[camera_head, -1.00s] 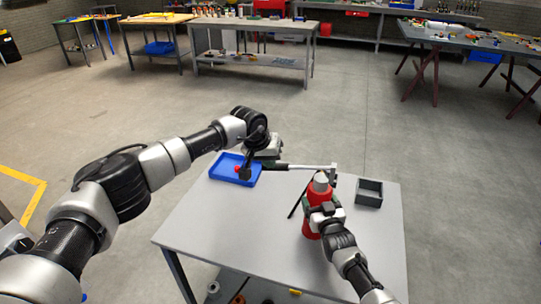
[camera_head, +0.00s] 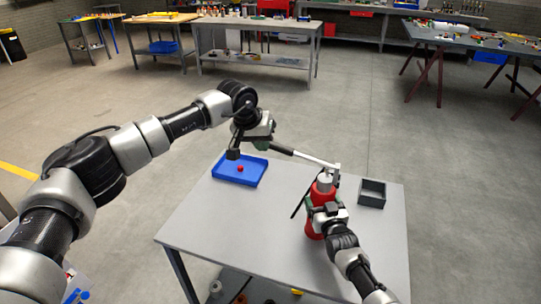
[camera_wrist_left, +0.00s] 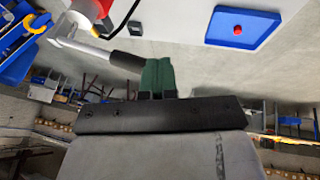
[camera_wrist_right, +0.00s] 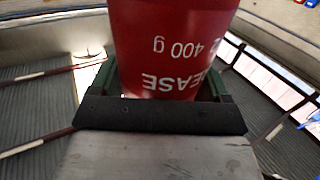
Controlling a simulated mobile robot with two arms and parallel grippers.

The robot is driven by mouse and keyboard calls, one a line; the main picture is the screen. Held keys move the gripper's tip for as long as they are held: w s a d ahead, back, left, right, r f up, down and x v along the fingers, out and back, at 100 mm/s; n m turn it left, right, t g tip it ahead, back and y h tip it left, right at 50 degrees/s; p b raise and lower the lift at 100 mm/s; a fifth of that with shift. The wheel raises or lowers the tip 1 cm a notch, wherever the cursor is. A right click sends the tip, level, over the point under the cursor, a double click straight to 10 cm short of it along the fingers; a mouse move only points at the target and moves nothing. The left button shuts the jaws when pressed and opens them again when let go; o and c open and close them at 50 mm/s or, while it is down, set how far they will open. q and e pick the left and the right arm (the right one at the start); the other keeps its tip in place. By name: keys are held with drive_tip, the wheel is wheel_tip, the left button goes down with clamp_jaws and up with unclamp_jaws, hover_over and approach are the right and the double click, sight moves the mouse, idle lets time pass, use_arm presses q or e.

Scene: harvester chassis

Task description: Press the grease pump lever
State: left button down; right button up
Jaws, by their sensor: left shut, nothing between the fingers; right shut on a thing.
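The red grease pump (camera_head: 316,222) stands upright on the grey table (camera_head: 230,225), with silver fittings on top. Its lever (camera_head: 312,158) is a pale rod with a black grip (camera_head: 281,149), reaching left from the pump head and slanting up toward the grip. My left gripper (camera_head: 268,146) is at the grip end, shut with nothing between its fingers. In the left wrist view, its green fingers (camera_wrist_left: 157,77) are close together beside the black grip; contact is unclear. My right gripper (camera_head: 322,210) is shut around the red body, whose printed label faces the right wrist camera (camera_wrist_right: 172,50).
A blue tray (camera_head: 222,179) with a small red round thing (camera_head: 240,168) lies at the table's back left. A dark grey open box (camera_head: 372,194) stands right of the pump. The table's front left is clear. Other workbenches stand far behind.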

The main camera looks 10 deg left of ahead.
use_arm(q)
drive_tip(key=a+v, duration=0.1)
drive_tip(key=v, duration=0.5)
idle(0.4)
use_arm(e)
drive_tip(key=o, duration=1.8)
